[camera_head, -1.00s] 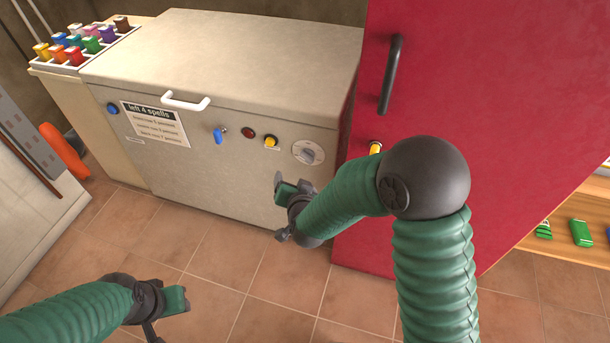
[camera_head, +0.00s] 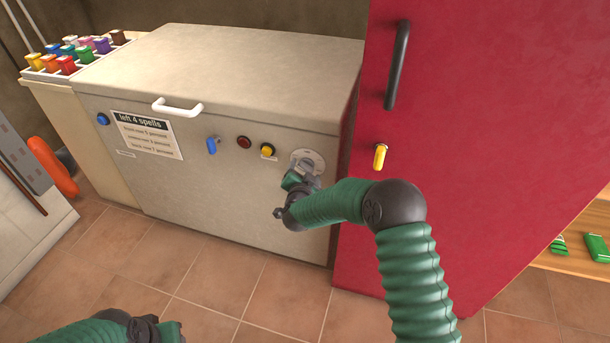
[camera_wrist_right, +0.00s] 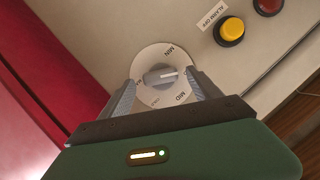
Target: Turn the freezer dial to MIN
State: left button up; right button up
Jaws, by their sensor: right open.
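The freezer (camera_head: 230,70) is a beige chest with a white handle. Its round dial (camera_head: 308,158) is at the right of the front panel, partly hidden by my right gripper. In the right wrist view the dial (camera_wrist_right: 163,77) has a grey knob on a white disc, with MIN at the upper right and MID at the lower right. The knob's light mark points right, between MIN and MID. My right gripper (camera_head: 300,176) is open, its fingers (camera_wrist_right: 163,92) on either side of the knob; contact cannot be told. My left gripper (camera_head: 172,331) is at the bottom edge, mostly cut off.
A yellow button (camera_head: 267,150), a red light (camera_head: 244,142) and a blue key-like switch (camera_head: 212,145) are left of the dial. A red cabinet (camera_head: 460,130) stands close on the right. Coloured items fill a rack (camera_head: 75,55) at the back left.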

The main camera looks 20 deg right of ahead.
jog(key=shift+w+d+f, duration=0.2)
jog(key=shift+w+d, duration=0.05)
jog(key=shift+w, duration=0.35)
jog(key=shift+c, duration=0.4)
